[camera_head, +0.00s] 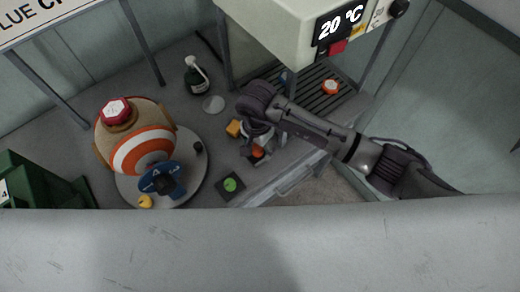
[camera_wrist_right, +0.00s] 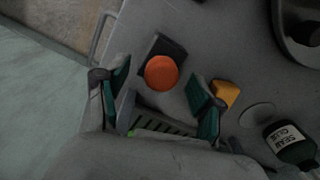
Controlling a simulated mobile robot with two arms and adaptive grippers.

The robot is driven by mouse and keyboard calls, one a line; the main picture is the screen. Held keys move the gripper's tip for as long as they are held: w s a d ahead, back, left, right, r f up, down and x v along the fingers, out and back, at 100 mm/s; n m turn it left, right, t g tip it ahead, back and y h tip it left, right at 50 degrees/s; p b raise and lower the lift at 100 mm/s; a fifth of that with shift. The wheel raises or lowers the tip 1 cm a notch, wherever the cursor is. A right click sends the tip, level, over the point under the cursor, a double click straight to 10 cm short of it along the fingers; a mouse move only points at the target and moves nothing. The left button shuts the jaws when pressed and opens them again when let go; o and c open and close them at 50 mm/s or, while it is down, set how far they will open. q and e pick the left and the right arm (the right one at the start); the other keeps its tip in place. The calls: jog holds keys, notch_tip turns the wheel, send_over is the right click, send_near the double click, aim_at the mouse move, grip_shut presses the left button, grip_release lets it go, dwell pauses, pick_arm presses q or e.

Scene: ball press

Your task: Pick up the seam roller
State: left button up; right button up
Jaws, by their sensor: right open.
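An orange, round-topped piece (camera_head: 257,152), which I take to be the seam roller, stands on the grey worktop below my right gripper (camera_head: 258,142). In the right wrist view its orange top (camera_wrist_right: 161,73) shows between and just beyond the two green-padded fingers of the gripper (camera_wrist_right: 160,90). The fingers are apart and I see nothing held. The rest of the roller is hidden under its top and by the gripper. I cannot tell whether a finger touches it. My left gripper is not in view.
A yellow block (camera_head: 234,128) sits close beside the gripper. A dark pad with a green button (camera_head: 230,185) lies in front. The striped ball on its round base (camera_head: 192,180) is left; a glue bottle (camera_head: 197,78) and pale disc (camera_head: 213,104) stand behind. The press (camera_head: 290,25) overhangs the back right.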

jog(key=shift+w+f+b, duration=0.2)
jog(key=shift+f+b, duration=0.2)
jog(key=shift+f, duration=0.85)
jog(key=shift+w+f, duration=0.15)
jog(key=shift+w, duration=0.1)
jog(key=shift+s, duration=0.15)
jog(key=shift+s+r, duration=0.2)
jog(key=c, duration=0.5)
jog(key=shift+w, duration=0.1)
jog(key=c, duration=0.5)
jog(key=shift+f, duration=0.1)
jog(key=shift+c, duration=1.4)
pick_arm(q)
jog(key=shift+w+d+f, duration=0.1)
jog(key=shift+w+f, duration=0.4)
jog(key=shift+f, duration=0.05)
pick_arm(e)
grip_shut()
